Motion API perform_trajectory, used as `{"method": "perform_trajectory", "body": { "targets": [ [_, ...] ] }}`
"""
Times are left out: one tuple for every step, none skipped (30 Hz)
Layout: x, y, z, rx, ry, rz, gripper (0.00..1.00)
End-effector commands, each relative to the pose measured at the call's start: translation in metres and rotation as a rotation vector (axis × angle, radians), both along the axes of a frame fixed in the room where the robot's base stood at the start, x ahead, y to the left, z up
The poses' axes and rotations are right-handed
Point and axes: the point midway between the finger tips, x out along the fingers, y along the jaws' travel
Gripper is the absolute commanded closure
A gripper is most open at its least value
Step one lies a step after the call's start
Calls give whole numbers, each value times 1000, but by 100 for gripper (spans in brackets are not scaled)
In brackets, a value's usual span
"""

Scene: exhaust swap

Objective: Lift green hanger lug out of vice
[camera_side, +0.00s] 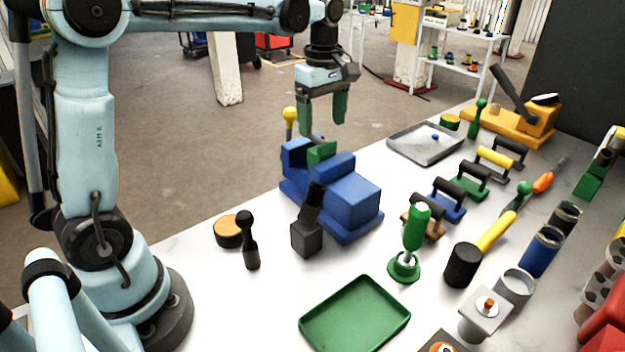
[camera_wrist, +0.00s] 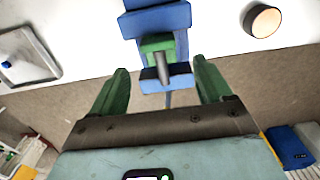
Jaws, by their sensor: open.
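The green hanger lug (camera_side: 321,152) sits between the jaws of the blue vice (camera_side: 350,192) on the white table. In the wrist view the lug (camera_wrist: 157,43) shows as a green block with a grey pin pointing toward my gripper, between the blue vice jaws (camera_wrist: 160,18). My gripper (camera_side: 325,112) has two green fingers pointing down. It is above and behind the vice, open and empty. In the wrist view the fingertips (camera_wrist: 160,72) stand apart on either side of the vice's near end, with the lug between and beyond them.
A yellow-knobbed handle (camera_side: 290,115) rises beside the vice, close to my gripper. A black-handled tool (camera_side: 308,222) stands in front of the vice. A green tray (camera_side: 355,318) lies at the table front, and a grey tray (camera_side: 425,145) lies at the back. Several coloured handles stand at the right.

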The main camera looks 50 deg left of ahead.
Motion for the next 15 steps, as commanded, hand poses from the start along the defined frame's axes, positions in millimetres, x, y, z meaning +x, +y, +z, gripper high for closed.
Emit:
{"method": "perform_trajectory", "body": {
  "targets": [
    [0,0,-9,0,0,0,21],
    [0,0,-14,0,0,0,21],
    [0,0,-21,0,0,-1,21],
    [0,0,-26,0,0,-1,21],
    [0,0,-31,1,0,-1,21],
    [0,0,-38,1,0,-1,21],
    [0,0,-43,1,-1,-1,21],
    [0,0,-48,1,-1,-1,21],
    [0,0,-55,1,-1,-1,21],
    [0,0,-59,1,-1,-1,21],
    [0,0,-64,1,-1,-1,21],
    [0,0,-70,1,-1,-1,21],
    [0,0,-73,1,-1,-1,21],
    [0,0,-77,1,-1,-1,21],
    [0,0,-81,1,-1,-1,21]
  ]
}}
